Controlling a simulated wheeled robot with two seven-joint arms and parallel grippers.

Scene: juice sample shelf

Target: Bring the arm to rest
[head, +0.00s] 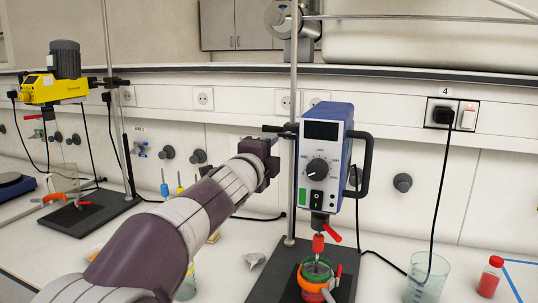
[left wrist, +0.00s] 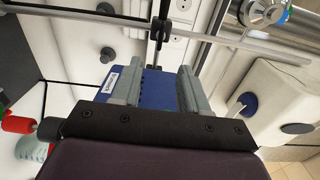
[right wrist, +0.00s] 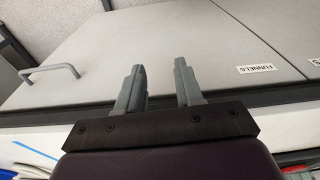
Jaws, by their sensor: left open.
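My left arm reaches in from the lower left in the head view, and its gripper (head: 268,160) is beside the blue overhead stirrer (head: 325,150), to its left in the picture. In the left wrist view, the left gripper's two fingers (left wrist: 158,82) stand apart with nothing held. The blue stirrer housing (left wrist: 155,92) shows behind and between them; I cannot tell whether they touch it. My right gripper is out of the head view. In the right wrist view its fingers (right wrist: 159,75) are apart and empty, before grey cabinet doors (right wrist: 190,45), one labelled "FUNNELS".
A vertical stand rod (head: 293,110) rises close to the left gripper. Below the stirrer, a vessel with red and green (head: 316,277) stands on a dark base. A glass beaker (head: 425,280) and a red bottle (head: 490,276) stand right. A yellow stirrer (head: 45,90) stands left.

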